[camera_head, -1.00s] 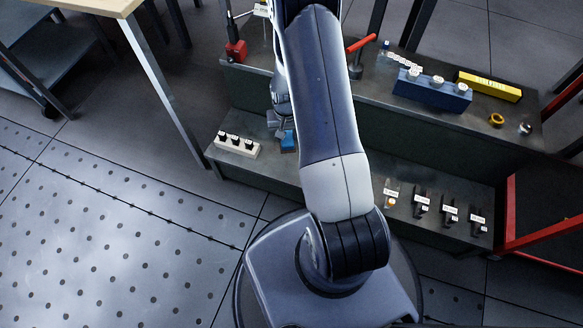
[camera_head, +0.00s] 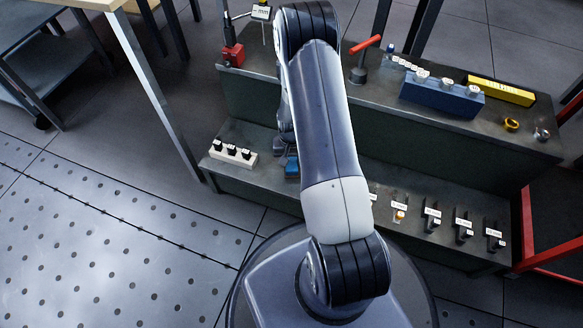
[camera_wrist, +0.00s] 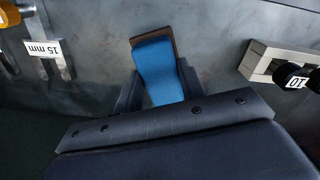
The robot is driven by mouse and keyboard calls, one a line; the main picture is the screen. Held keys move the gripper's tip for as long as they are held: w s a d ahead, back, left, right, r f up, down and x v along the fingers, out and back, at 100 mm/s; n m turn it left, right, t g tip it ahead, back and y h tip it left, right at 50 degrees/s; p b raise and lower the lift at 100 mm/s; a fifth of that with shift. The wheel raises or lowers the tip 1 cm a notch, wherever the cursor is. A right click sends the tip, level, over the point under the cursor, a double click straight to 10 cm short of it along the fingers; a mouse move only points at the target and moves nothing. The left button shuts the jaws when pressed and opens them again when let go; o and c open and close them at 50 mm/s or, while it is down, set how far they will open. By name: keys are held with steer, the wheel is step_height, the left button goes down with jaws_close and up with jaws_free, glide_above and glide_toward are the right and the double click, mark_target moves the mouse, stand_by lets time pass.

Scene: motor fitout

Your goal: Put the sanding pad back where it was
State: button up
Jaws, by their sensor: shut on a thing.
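The sanding pad (camera_wrist: 160,72) is blue with a brown edge at its far end. In the wrist view it sits between the two fingers of my gripper (camera_wrist: 158,92), which is shut on it. In the head view the blue pad (camera_head: 291,166) shows just left of my arm, at the lower shelf. My gripper (camera_head: 286,145) is partly hidden there behind my arm. The pad is over or on the grey lower shelf (camera_head: 265,178); I cannot tell whether it touches the surface.
A white block with black knobs (camera_head: 233,152) stands left of the pad on the lower shelf. Several labelled black holders (camera_head: 463,228) stand to the right. The upper shelf holds a blue block (camera_head: 440,97), a yellow box (camera_head: 500,90) and a red-handled tool (camera_head: 362,60).

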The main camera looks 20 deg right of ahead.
mark_target(292, 162)
steer(key=shift+f+b, duration=0.5)
steer(key=shift+f, duration=1.05)
steer(key=shift+f, duration=0.2)
steer(key=o, duration=0.9)
steer(key=shift+r, duration=0.1)
step_height(292, 162, up, 12)
steer(key=p, duration=0.4)
steer(key=shift+r, duration=0.15)
